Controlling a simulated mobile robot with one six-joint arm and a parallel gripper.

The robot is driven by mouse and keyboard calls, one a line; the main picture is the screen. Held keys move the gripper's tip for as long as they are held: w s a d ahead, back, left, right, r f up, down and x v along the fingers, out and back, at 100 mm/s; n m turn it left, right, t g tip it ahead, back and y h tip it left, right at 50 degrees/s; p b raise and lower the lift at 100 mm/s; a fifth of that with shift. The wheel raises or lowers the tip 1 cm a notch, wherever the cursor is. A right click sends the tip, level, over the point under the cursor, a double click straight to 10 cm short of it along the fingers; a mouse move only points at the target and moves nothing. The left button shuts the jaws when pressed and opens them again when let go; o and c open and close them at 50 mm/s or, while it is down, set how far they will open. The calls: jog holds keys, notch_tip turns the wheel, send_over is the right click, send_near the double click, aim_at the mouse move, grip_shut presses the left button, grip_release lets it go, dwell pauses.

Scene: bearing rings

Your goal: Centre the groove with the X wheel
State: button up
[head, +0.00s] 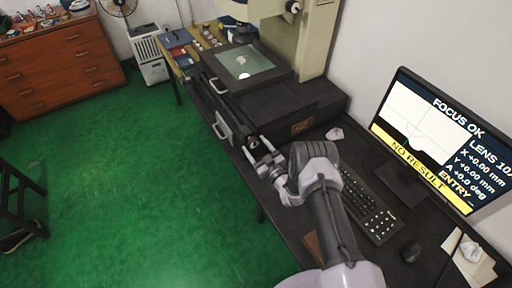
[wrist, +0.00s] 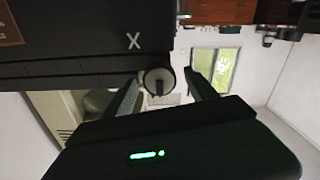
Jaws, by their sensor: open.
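The X wheel (wrist: 158,82), a small round knob, sticks out beside a white letter X on the dark machine body (wrist: 60,40). It also shows in the head view (head: 254,142). My gripper (wrist: 162,80) is open, and the wheel appears between its fingertips. I cannot tell whether the fingers reach around it; no contact is visible. In the head view my gripper (head: 258,160) is close in front of the wheel.
The measuring machine's stage with a lit glass plate (head: 245,62) stands on the dark bench beyond the gripper. The green floor (head: 130,190) is open at left; a wooden drawer cabinet (head: 60,65) stands behind.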

jog(key=shift+c, duration=0.5)
jog(key=c, duration=1.3)
jog(key=shift+n, duration=0.3)
jog(key=n+b, duration=0.1)
jog(key=n, duration=0.1)
jog(key=shift+f+n+b, duration=0.15)
jog(key=shift+n+b, duration=0.15)
jog(key=shift+b, duration=0.05)
jog(key=shift+n+b, duration=0.7)
jog(key=shift+n, duration=1.1)
jog(key=o, duration=1.4)
